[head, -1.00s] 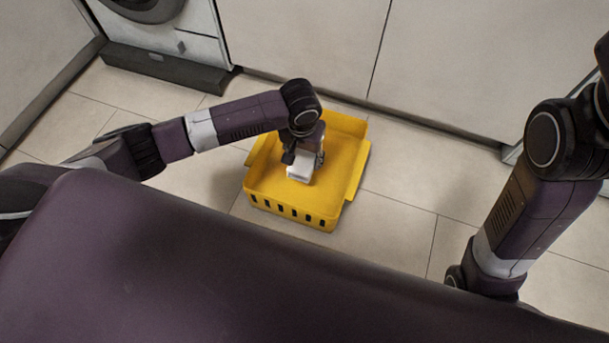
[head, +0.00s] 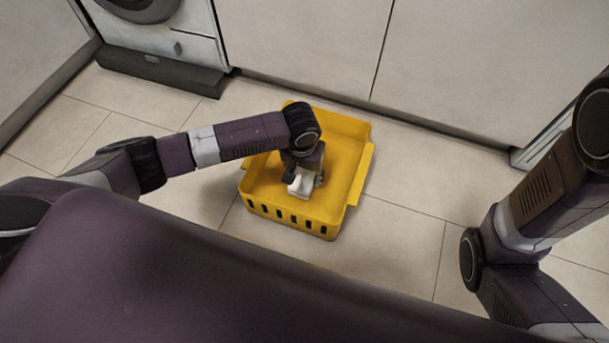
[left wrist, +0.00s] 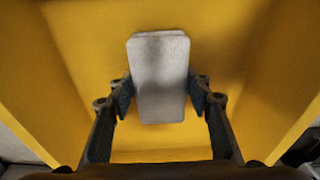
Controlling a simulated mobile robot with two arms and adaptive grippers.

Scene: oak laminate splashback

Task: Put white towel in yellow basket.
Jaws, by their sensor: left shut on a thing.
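The white towel (head: 301,186) is a small folded block, held by my left gripper (head: 304,180) over the inside of the yellow basket (head: 345,165). In the left wrist view the towel (left wrist: 160,80) sits between the two fingers of the left gripper (left wrist: 160,98), which are shut on its sides. The basket's yellow inside (left wrist: 70,50) surrounds it in that view. I cannot tell whether the towel touches the basket floor. The right gripper is not in view; only my right arm shows at the right.
The basket stands on a tiled floor (head: 405,235). White cabinet fronts (head: 300,40) stand behind it, with a washing machine (head: 165,35) at the back left. The floor to the right of the basket is clear.

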